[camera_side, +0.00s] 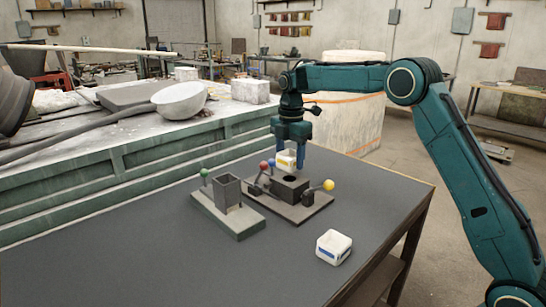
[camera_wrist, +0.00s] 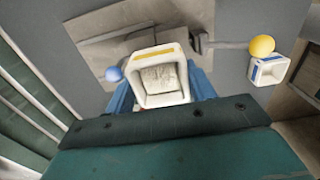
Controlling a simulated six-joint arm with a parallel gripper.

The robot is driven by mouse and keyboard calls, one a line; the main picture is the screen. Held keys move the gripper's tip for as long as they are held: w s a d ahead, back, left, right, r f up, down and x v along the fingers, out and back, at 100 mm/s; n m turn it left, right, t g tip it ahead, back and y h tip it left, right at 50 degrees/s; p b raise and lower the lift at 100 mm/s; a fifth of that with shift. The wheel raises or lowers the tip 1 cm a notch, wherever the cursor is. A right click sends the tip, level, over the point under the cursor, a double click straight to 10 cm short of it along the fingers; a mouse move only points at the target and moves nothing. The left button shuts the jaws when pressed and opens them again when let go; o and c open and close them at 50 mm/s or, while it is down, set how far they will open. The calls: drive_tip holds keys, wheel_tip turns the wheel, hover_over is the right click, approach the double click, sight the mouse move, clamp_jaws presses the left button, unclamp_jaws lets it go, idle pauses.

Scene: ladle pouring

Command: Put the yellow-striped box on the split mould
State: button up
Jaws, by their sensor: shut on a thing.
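My gripper (camera_side: 291,155) is shut on the yellow-striped box (camera_side: 286,160), a small white open-topped box with a yellow band. It is held above the split mould (camera_side: 291,187), a dark block with a round hole on a flat base. A small gap seems to show between box and mould. In the wrist view the yellow-striped box (camera_wrist: 161,78) sits between the blue fingers and hides most of the mould (camera_wrist: 120,45) below. The mould's levers end in red, blue and yellow balls.
A white box with a blue stripe (camera_side: 334,247) stands on the grey table near its right edge. A fixture with a square tube and a green-knobbed lever (camera_side: 228,200) stands left of the mould. A ladle (camera_side: 180,101) lies on the green bench behind. The table's front left is clear.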

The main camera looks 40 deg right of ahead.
drive_tip(key=shift+f, duration=1.65)
drive_tip(key=shift+f, duration=0.15)
drive_tip(key=o, duration=1)
wheel_tip(320, 180, up, 12)
drive_tip(key=shift+f, duration=0.25)
drive_tip(key=shift+r, duration=0.4)
